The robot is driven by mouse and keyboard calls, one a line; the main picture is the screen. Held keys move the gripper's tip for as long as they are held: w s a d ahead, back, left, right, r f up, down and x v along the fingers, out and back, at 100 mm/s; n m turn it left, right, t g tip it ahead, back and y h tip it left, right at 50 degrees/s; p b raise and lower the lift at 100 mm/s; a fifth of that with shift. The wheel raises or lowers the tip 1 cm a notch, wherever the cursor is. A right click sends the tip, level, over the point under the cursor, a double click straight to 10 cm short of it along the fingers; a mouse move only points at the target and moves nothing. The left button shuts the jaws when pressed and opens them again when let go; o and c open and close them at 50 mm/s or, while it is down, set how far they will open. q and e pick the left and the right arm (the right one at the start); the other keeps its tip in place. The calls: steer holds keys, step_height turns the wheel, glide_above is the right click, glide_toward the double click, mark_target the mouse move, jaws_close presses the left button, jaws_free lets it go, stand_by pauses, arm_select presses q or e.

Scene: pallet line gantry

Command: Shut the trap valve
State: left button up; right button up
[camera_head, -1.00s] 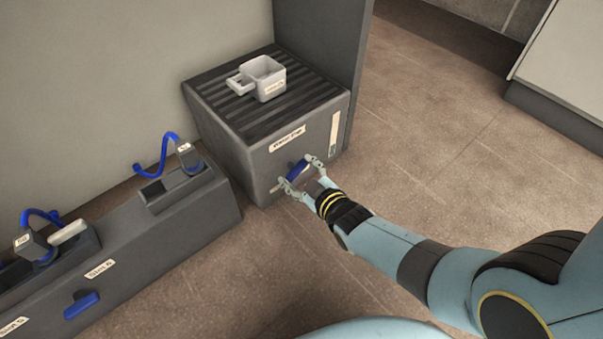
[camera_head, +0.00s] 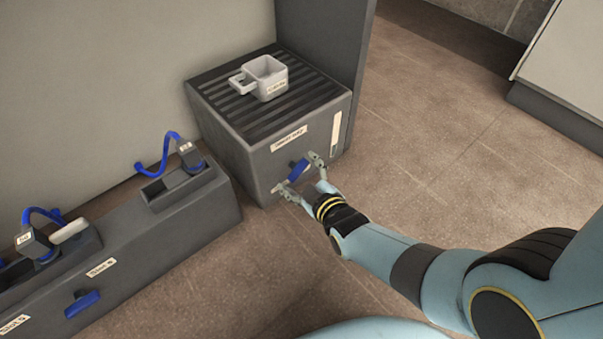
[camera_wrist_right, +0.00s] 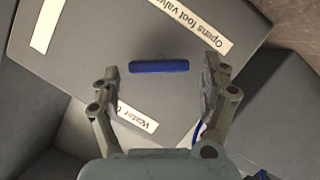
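The trap valve's blue handle (camera_head: 299,169) is on the front face of the grey slatted-top box (camera_head: 262,165), below a label. In the head view the handle lies tilted, rising to the right. In the right wrist view the blue handle (camera_wrist_right: 159,67) lies crosswise between my fingers. My right gripper (camera_head: 297,174) is open around the handle, one finger beyond each end, with gaps to both fingers in the wrist view (camera_wrist_right: 166,78). My left gripper is not in view.
A white square cup (camera_head: 265,78) stands on the box's slats. A long grey bench (camera_head: 150,245) at left carries blue-hosed connectors and another blue handle (camera_head: 82,304). A tall grey panel (camera_head: 330,50) stands behind the box. The floor at right is clear.

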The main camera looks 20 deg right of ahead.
steer(key=shift+o, duration=0.3)
steer(key=shift+r, duration=0.1)
steer(key=shift+r, duration=4.9)
steer(key=shift+c, duration=0.4)
